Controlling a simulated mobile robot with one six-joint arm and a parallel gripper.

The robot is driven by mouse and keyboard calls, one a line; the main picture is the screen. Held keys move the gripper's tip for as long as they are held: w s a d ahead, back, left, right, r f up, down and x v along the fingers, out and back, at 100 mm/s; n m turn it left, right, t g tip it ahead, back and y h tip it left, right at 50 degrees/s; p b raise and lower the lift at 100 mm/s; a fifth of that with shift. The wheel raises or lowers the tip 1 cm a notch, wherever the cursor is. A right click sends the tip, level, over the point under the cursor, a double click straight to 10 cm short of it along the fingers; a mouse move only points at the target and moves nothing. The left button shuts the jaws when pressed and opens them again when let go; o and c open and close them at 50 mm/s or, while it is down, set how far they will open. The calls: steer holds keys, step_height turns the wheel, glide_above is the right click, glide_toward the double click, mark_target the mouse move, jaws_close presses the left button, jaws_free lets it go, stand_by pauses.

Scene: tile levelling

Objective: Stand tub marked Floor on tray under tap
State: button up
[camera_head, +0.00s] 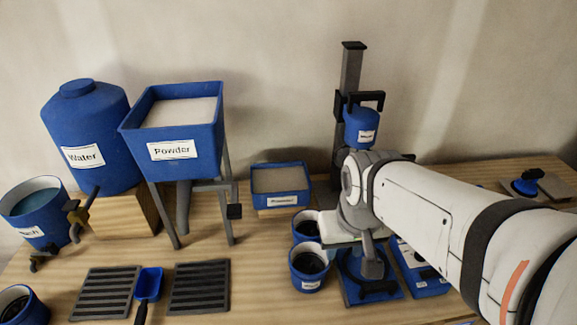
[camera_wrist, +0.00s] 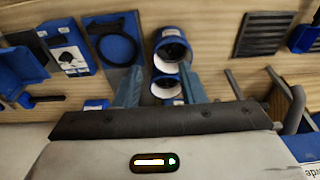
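Two blue tubs with white inner rims and dark contents stand close together on the bench, a rear tub (camera_head: 306,227) and a front tub (camera_head: 309,283). Both carry white labels too small to read, so I cannot tell which is marked Floor. Two dark slatted trays lie on the bench, a left tray (camera_head: 105,293) in front of the water tank's tap (camera_head: 76,216) and a right tray (camera_head: 199,287) in front of the powder hopper. My gripper (camera_wrist: 158,85) is open in the wrist view, with the tubs (camera_wrist: 172,45) beyond and between its spread blue fingers. It appears empty.
A water tank (camera_head: 90,125), a bucket (camera_head: 38,212) and a powder hopper (camera_head: 172,140) stand behind. Another tub (camera_head: 20,305) is at the front left. A mixer stand (camera_head: 350,70) rises behind my arm.

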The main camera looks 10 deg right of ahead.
steer(key=shift+o, duration=0.2)
